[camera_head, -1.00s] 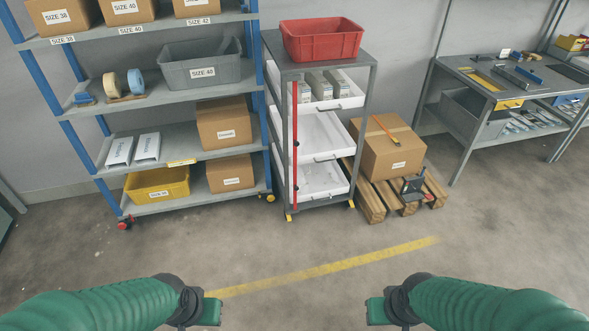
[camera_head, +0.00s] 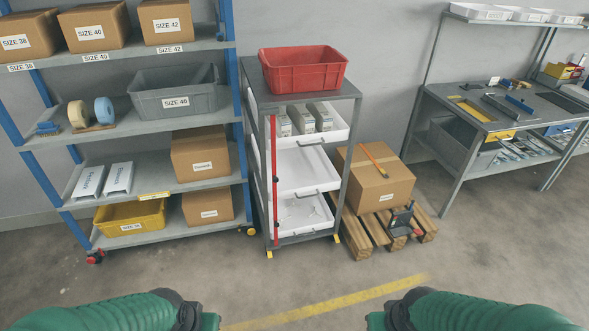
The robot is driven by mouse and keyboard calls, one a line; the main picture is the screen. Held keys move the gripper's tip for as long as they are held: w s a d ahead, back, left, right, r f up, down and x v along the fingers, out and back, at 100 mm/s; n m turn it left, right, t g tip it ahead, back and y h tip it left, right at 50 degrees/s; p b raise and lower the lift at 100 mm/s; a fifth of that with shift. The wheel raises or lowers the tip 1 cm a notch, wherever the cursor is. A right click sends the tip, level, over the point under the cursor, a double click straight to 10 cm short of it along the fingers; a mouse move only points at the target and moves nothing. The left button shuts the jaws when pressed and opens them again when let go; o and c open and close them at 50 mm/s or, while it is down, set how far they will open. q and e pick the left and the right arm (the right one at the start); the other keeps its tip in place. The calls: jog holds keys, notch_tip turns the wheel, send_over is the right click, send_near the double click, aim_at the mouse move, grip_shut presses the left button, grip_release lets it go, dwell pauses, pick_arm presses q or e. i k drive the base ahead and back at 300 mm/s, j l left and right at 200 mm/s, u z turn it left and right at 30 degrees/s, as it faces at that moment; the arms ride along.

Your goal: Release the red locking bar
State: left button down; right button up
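The red locking bar (camera_head: 274,180) is a thin upright red rod on the front left side of the grey trolley (camera_head: 352,95). It runs past the white drawers (camera_head: 308,172), with small dark fittings along it. My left gripper (camera_head: 212,320) is at the bottom of the view, left of centre. My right gripper (camera_head: 374,320) is at the bottom, right of centre. Both are well short of the trolley and touch nothing visible. Their fingers are too cut off and small to show whether they are open or shut.
A blue-framed shelf (camera_head: 232,100) with boxes and bins stands left of the trolley. A red bin (camera_head: 303,72) sits on the trolley. A pallet (camera_head: 372,232) with a carton (camera_head: 376,180) stands right of it. A workbench (camera_head: 440,95) is farther right. The floor in front is clear.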

aim_at(275, 179)
jog(key=i+l, duration=1.15)
